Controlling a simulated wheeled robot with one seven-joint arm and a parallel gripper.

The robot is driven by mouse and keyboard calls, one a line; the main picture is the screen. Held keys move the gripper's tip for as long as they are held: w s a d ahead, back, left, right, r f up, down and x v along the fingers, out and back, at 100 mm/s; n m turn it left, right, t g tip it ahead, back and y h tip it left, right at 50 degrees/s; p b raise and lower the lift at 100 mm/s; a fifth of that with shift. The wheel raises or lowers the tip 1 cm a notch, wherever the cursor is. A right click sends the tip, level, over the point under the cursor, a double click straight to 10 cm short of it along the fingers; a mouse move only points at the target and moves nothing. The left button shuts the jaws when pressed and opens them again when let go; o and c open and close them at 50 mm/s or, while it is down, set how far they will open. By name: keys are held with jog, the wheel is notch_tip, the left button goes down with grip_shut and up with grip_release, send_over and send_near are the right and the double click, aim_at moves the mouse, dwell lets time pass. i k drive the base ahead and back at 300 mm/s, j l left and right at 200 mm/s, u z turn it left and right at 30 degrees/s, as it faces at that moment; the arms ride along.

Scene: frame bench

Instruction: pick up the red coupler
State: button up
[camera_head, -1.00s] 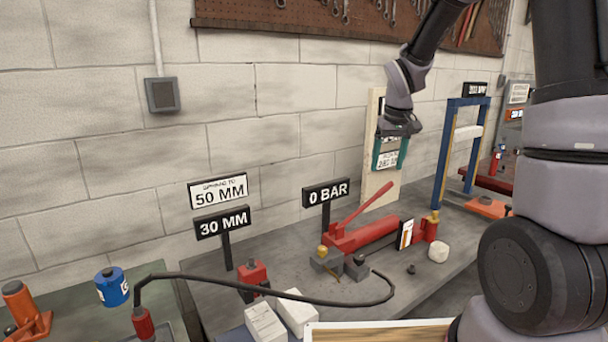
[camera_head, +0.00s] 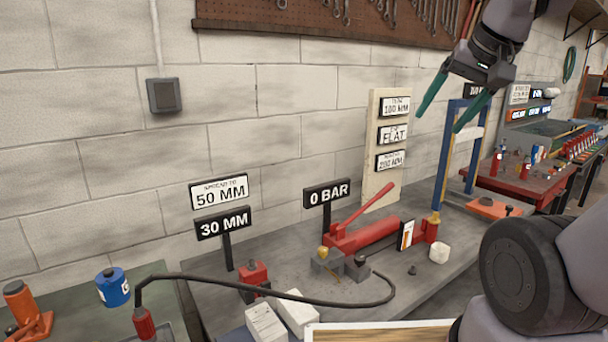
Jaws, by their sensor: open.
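A red coupler (camera_head: 143,322) is on the near end of a black hose (camera_head: 270,294), at the lower left, beside the edge of the grey bench. The hose runs right and curls back to the grey fittings by the red pump. My gripper (camera_head: 439,122) is at the upper right, in the air in front of the wall. Its two teal fingers are spread apart with nothing between them. It is far from the coupler, above and to the right of it.
A blue cylinder (camera_head: 112,287) and an orange jack (camera_head: 24,308) stand left of the coupler. A red hand pump (camera_head: 362,235), a red block tool (camera_head: 253,274) and white boxes (camera_head: 296,312) are on the bench. A blue press frame (camera_head: 446,155) stands beneath my gripper.

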aim_at(142, 318)
jog(key=u, duration=1.75)
jog(key=k+l+z, duration=0.1)
jog(key=z, duration=2.05)
jog(key=k+u, duration=0.1)
jog(key=u, duration=1.75)
